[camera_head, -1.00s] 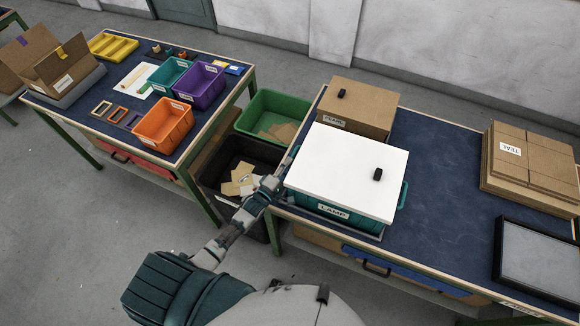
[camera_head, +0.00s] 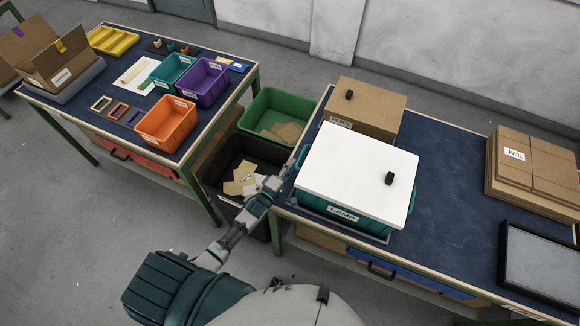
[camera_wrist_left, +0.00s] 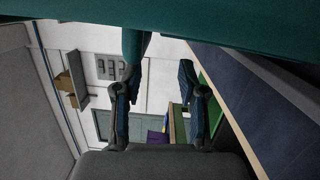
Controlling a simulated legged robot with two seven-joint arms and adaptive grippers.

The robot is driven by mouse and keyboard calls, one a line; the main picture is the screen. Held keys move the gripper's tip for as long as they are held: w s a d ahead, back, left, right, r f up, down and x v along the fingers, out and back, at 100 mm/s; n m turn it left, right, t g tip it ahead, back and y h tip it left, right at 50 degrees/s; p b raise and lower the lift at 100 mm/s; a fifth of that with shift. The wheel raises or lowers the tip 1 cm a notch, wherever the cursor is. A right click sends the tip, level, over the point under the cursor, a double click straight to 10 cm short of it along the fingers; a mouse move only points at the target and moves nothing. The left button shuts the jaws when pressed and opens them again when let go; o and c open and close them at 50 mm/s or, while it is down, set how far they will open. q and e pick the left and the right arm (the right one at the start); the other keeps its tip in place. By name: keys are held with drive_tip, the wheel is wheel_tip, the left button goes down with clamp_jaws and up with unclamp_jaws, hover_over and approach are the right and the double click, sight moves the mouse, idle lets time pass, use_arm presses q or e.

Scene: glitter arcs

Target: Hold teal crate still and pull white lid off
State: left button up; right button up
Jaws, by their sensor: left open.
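The teal crate (camera_head: 385,237) stands on the blue-topped right table with a LAMP label on its front. The white lid (camera_head: 345,160) covers its top and carries a black knob (camera_head: 389,178) near its right edge. My left gripper (camera_head: 288,168) is beside the crate's left side, its tips partly hard to make out there. In the left wrist view my left gripper (camera_wrist_left: 160,85) is open, its two fingers apart. A teal part of the crate (camera_wrist_left: 220,25) spans the top of that view, and a teal piece hangs down by the left finger. My right gripper is not in view.
A PEARL-labelled cardboard box (camera_head: 365,105) stands behind the crate. Flat TEAL-labelled cartons (camera_head: 535,165) and a dark framed tray (camera_head: 540,262) lie at right. Green (camera_head: 275,105) and black bins (camera_head: 235,150) sit between the tables. Table room is clear right of the crate.

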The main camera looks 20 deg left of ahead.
use_arm(q)
drive_tip(key=shift+d+r, duration=0.2)
drive_tip(key=shift+d, duration=0.4)
drive_tip(key=shift+s+f, duration=0.1)
drive_tip(key=shift+s, duration=0.35)
drive_tip(key=r+v, duration=0.1)
drive_tip(key=v, duration=1.5)
drive_tip(key=shift+s+f+b, duration=0.25)
drive_tip(key=shift+f+b, duration=0.05)
drive_tip(key=shift+b, duration=0.15)
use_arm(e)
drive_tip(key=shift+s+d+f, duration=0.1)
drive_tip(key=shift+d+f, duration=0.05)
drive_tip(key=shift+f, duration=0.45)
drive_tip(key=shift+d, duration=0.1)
